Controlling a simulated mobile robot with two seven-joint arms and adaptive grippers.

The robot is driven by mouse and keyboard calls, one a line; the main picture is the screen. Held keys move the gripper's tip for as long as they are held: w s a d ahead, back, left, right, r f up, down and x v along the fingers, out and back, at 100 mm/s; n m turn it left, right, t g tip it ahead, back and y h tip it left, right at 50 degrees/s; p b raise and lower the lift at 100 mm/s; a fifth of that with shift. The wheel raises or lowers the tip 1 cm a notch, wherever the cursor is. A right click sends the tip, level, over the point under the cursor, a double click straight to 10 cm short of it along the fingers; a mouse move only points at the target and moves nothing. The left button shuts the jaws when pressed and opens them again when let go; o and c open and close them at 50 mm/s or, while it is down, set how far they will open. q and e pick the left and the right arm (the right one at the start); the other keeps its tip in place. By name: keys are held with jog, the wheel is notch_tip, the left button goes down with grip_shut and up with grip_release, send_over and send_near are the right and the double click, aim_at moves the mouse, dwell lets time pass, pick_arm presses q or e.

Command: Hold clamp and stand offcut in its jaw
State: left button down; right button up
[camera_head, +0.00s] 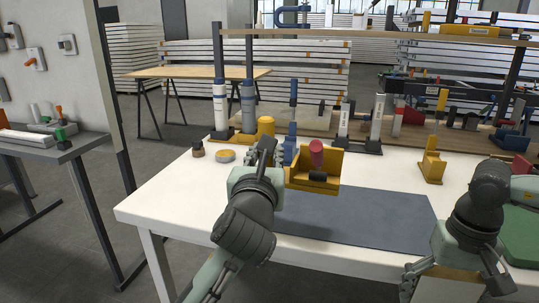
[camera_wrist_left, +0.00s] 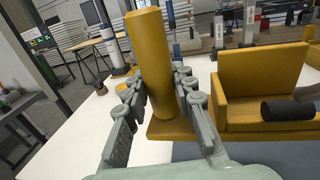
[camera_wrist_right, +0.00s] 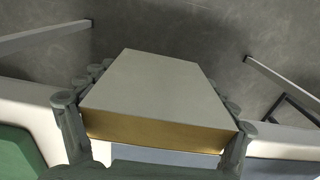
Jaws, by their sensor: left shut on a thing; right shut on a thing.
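The yellow clamp (camera_head: 300,180) stands at the table's back-middle, with an upright back plate, a dark roller at its front and a red cylinder by the plate. In the left wrist view its yellow body (camera_wrist_left: 262,75) shows at right, beside an upright yellow post (camera_wrist_left: 155,60). My left gripper (camera_head: 266,148) is shut around this post, which rises between its fingers (camera_wrist_left: 163,100). The offcut (camera_wrist_right: 155,90), a block with a pale broad face and a tan edge, is held between the fingers of my right gripper (camera_wrist_right: 152,120), near the table's front right. The offcut is apart from the clamp.
A dark grey mat (camera_head: 360,217) lies on the white table in front of the clamp. A green pad (camera_head: 520,235) is at right. A yellow holder (camera_head: 432,165) stands behind the mat. Small round pieces (camera_head: 225,156) sit at back left, and posts (camera_head: 220,110) line the back.

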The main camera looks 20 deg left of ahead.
aim_at(291, 170)
pick_arm(q)
jog(key=shift+w+d+f+b, duration=0.15)
jog(key=shift+w+d+f, duration=0.4)
jog(key=shift+d+f, duration=0.25)
jog(key=shift+w+d+f+b, duration=0.15)
jog(key=shift+w+d+f, duration=0.35)
jog(key=shift+d+f, duration=0.25)
jog(key=shift+w+d+f+b, duration=0.15)
jog(key=shift+w+d+f, duration=0.4)
jog(key=shift+d+f, duration=0.2)
pick_arm(e)
jog(key=shift+f, duration=0.4)
pick_arm(q)
jog(key=shift+w+d+f+b, duration=0.25)
jog(key=shift+w+d+f, duration=0.35)
jog(key=shift+d+f, duration=0.25)
jog(key=shift+w+d+f+b, duration=0.25)
jog(key=shift+w+d+f, duration=0.35)
jog(key=shift+d+f, duration=0.3)
jog(key=shift+w+d+f+b, duration=0.25)
jog(key=shift+w+d+f, duration=0.4)
jog(key=shift+f, duration=0.3)
pick_arm(e)
jog(key=shift+f, duration=0.8)
pick_arm(q)
jog(key=shift+f, duration=0.3)
jog(key=c, duration=1.3)
grip_release()
jog(key=shift+s+f, duration=0.1)
jog(key=shift+f, duration=0.05)
